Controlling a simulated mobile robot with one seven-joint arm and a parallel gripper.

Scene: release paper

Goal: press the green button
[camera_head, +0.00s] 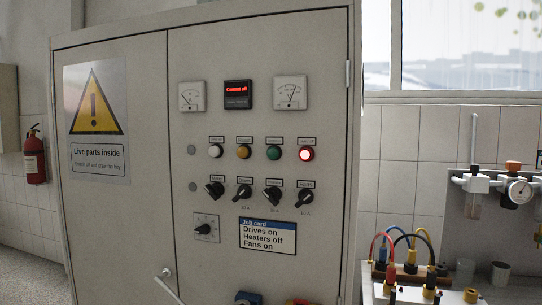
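The green button (274,152) is a small round push button on the right door of a grey control cabinet (130,220). It sits in a row between a yellow button (243,152) on its left and a brightly lit red one (306,154) on its right. A white button (215,151) is at the left end of the row. The green button looks unlit, and nothing covers it. A small label is above each button, too small to read. My gripper is not in view.
Black rotary switches (272,194) sit below the buttons; two gauges and a red-lit display (238,94) sit above. A job card (267,235) and door handle (170,284) are lower. A bench with coloured cables (408,250) stands right; a fire extinguisher (34,158) hangs left.

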